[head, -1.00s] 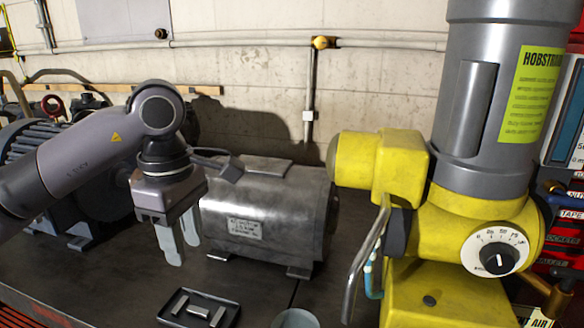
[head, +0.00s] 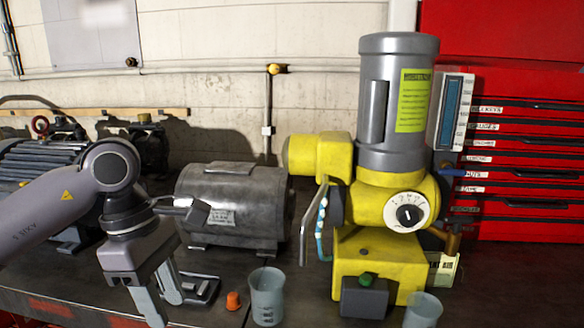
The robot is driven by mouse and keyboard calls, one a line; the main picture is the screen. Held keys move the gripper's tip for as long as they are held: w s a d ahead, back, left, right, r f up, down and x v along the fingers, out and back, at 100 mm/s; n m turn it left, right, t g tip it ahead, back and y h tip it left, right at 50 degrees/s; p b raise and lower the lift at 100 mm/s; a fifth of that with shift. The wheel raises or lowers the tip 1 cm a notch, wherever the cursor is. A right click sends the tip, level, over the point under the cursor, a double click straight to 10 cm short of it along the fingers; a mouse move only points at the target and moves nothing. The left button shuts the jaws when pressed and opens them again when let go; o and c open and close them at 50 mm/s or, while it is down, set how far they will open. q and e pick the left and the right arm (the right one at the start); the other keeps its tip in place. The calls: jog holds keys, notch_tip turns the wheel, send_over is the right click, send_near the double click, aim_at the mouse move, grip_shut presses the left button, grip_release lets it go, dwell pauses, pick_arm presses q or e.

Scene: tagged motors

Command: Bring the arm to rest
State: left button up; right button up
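My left arm comes in from the left edge, bent at the elbow, with its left gripper (head: 160,296) pointing down over the front left of the bench. The two pale fingers stand apart with nothing seen between them. I cannot tell whether the fingertips touch anything. My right arm and gripper are not in view.
A yellow and grey machine (head: 388,250) stands right of centre. In front are an orange cap (head: 233,301), a cup (head: 267,297), a dark box with a green knob (head: 364,298) and another cup (head: 422,311). A blue motor (head: 40,165) is at left. A red cabinet (head: 530,140) stands behind.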

pick_arm(q)
jog(key=s+d+n+g+h, duration=0.2)
jog(key=s+d+n+h, duration=0.1)
jog(key=d+h, duration=0.5)
jog(key=s+d+n+g+h, duration=0.2)
jog(key=s+d+n+h, duration=0.1)
jog(key=d+h, duration=0.5)
jog(key=w+a+f+n+t+h, duration=0.1)
jog(key=w+a+n+t, duration=0.15)
jog(key=n+t, duration=0.7)
jog(key=w+a+f+n+t+h, duration=0.1)
jog(key=w+f+n+t, duration=0.15)
jog(key=n+t, duration=0.7)
jog(key=w+a+f+n+t+y+p, duration=0.1)
jog(key=a+f+n+t+y, duration=0.15)
jog(key=f+n+y, duration=0.4)
jog(key=w+a+f+n+t+y, duration=0.1)
jog(key=a+f+n+y, duration=0.25)
jog(key=n, duration=0.65)
jog(key=s+a+f+n+g+y, duration=0.3)
jog(key=s+f+n, duration=0.3)
jog(key=f, duration=0.4)
jog(key=s+a+f+n+g+y, duration=0.4)
jog(key=s+a+f+n+y, duration=0.1)
jog(key=f, duration=0.5)
jog(key=s+a+n, duration=0.1)
jog(key=s, duration=0.1)
jog(key=shift+s+f, duration=0.15)
jog(key=shift+s, duration=0.25)
jog(key=shift+a, duration=0.1)
